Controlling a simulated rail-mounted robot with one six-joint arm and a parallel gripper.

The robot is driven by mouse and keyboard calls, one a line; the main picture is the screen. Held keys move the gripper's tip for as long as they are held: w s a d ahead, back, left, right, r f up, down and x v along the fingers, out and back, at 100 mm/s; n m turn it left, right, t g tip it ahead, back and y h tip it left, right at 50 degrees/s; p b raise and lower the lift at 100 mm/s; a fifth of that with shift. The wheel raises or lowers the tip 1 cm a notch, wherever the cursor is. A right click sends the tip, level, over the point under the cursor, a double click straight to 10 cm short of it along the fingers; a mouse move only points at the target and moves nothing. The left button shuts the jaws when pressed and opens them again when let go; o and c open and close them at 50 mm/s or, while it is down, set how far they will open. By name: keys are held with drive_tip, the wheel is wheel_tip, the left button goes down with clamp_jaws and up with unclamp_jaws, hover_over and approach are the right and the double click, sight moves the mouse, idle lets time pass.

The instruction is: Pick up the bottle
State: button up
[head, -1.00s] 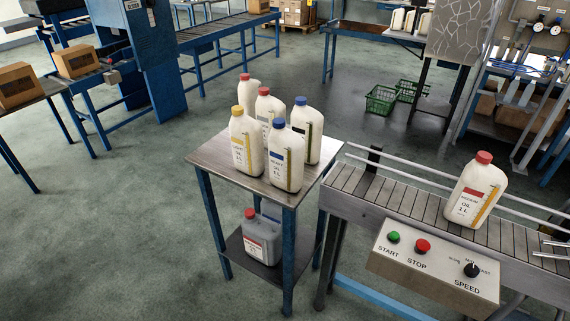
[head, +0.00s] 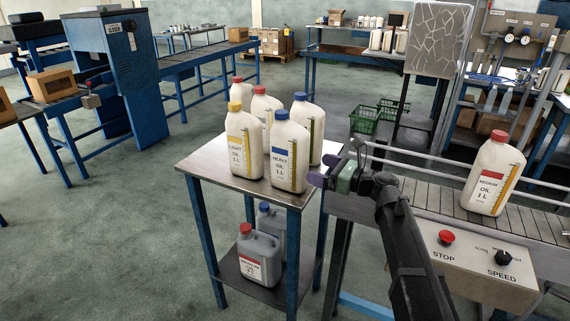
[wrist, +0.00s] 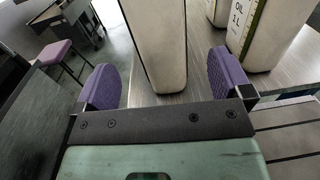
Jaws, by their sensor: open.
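Several white oil bottles stand on the small metal table (head: 207,158). At its front are a yellow-capped LIGHT bottle (head: 243,150) and a blue-capped HEAVY bottle (head: 289,155). Two red-capped bottles and another blue-capped bottle (head: 313,132) stand behind. A red-capped MEDIUM bottle (head: 492,178) stands upright on the conveyor. My gripper (head: 322,177) is open and empty at the table's right edge, beside the front HEAVY bottle. In the wrist view, a white bottle side (wrist: 158,45) lies ahead between the purple fingers; its label is hidden, so which bottle it is cannot be told.
The conveyor (head: 432,195) with side rails runs right of the table. A control box (head: 470,262) with STOP and SPEED controls is on its front. Grey cans (head: 258,258) stand on the table's lower shelf. Open floor lies to the left.

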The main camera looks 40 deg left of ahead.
sight(295, 161)
drive_tip(key=a, duration=0.2)
drive_tip(key=s+a, duration=0.1)
drive_tip(key=a, duration=0.5)
drive_tip(key=shift+s+a, duration=0.25)
drive_tip(key=shift+s, duration=0.1)
drive_tip(key=shift+d, duration=0.1)
drive_tip(key=c, duration=1.7)
drive_tip(key=shift+o, duration=0.2)
wheel_tip(295, 161, up, 20)
drive_tip(key=p, duration=2)
